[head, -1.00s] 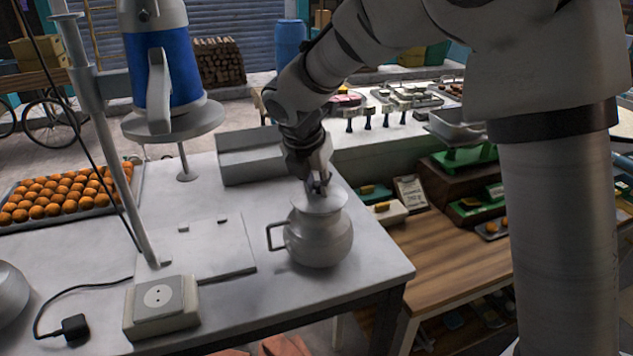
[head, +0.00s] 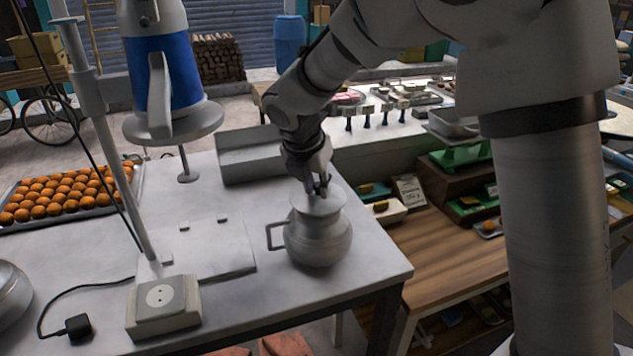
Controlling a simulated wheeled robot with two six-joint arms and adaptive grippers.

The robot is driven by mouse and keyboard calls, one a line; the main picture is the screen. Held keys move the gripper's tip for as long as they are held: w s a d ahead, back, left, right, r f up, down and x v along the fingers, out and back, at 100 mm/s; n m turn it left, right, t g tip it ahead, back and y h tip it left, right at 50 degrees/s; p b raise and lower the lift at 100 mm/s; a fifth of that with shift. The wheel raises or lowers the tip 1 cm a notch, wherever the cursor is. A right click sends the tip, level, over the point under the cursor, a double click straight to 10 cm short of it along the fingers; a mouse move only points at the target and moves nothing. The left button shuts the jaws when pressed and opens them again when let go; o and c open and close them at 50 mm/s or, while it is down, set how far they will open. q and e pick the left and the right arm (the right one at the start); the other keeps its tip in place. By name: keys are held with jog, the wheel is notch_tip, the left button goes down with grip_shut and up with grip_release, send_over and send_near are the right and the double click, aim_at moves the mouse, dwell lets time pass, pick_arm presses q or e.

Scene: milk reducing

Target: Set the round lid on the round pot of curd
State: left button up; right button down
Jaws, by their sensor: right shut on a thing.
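The round grey pot (head: 318,241) stands upright on the white table, with a square handle on its left side. The round lid (head: 312,203) is at the pot's mouth, roughly level. I cannot tell whether it rests on the rim or hangs just above it. My right gripper (head: 317,190) points down over the lid, shut on its top. The curd inside the pot is hidden. My left gripper is not in view.
A blue and grey machine on a post (head: 166,80) stands left of the pot. A socket box (head: 163,306) is at the front, a tray of orange balls (head: 62,193) at the left, and a grey box (head: 250,160) behind. The table (head: 225,300) is clear in front of the pot.

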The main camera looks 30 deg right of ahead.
dwell(0.4)
jog(key=shift+c, duration=2.4)
grip_release()
notch_tip(320, 180, up, 4)
jog(key=p, duration=0.6)
jog(key=shift+r, duration=0.25)
jog(key=shift+r+p, duration=0.7)
jog(key=shift+r, duration=0.15)
jog(key=shift+s, duration=0.1)
jog(key=shift+f, duration=0.1)
